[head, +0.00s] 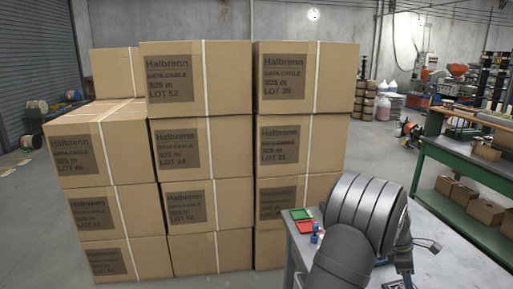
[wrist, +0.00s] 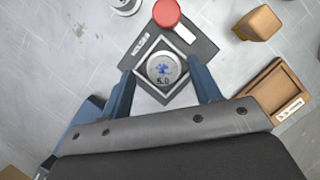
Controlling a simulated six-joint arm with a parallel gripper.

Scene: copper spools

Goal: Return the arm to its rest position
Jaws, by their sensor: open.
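My gripper (wrist: 163,78) shows in the wrist view with its two blue fingers spread apart. Nothing is held between them. In the head view, my dark grey arm rises at the lower right over the grey bench (head: 440,262). The fingers cannot be made out in that view.
Stacked cable cartons (head: 222,150) stand behind; a green shelf (head: 470,165) stands right.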

